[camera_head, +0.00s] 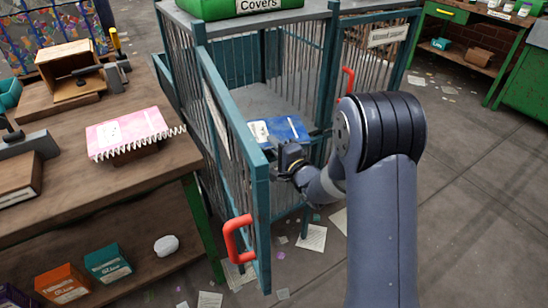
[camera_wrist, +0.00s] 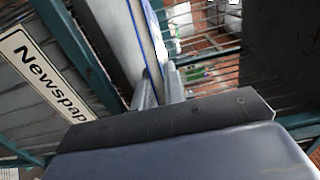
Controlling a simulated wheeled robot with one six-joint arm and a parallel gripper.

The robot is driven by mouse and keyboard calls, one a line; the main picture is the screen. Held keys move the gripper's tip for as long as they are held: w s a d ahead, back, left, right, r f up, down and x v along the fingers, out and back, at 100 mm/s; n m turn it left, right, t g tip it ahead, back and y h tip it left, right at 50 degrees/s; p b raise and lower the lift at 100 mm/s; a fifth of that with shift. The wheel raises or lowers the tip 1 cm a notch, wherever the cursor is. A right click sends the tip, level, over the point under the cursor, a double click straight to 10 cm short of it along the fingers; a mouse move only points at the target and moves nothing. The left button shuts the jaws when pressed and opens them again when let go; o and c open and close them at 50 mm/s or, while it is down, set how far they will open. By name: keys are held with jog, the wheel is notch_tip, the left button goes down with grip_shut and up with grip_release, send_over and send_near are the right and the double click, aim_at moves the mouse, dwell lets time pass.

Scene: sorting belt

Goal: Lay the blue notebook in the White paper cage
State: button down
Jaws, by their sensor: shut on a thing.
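The blue notebook (camera_head: 285,128) is in my gripper (camera_head: 277,144), in the opening of the teal barred cage (camera_head: 203,75). A white label shows on its cover. In the wrist view the notebook (camera_wrist: 148,40) shows edge-on between the two fingers (camera_wrist: 160,88). The cage's door (camera_head: 262,205), with a red handle, stands swung open toward me. A sign (camera_wrist: 42,75) in the wrist view reads "Newspap", the rest cut off. I cannot read any sign saying White paper. The notebook appears above the cage's grey floor, not clearly resting on it.
A wooden bench (camera_head: 60,190) on the left holds a pink spiral notebook (camera_head: 127,133). A green bin marked "Covers" (camera_head: 255,8) sits on top of the cage. A barred section with an unclear sign (camera_head: 389,36) adjoins on the right. Loose papers (camera_head: 312,238) litter the floor.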

jog(key=shift+f+b, duration=0.4)
jog(key=shift+f, duration=1.6)
jog(key=shift+f, duration=0.1)
jog(key=c, duration=1.9)
grip_release()
jog(key=shift+f, duration=0.15)
jog(key=shift+c, duration=0.2)
jog(key=o, duration=0.5)
jog(key=shift+c, duration=0.2)
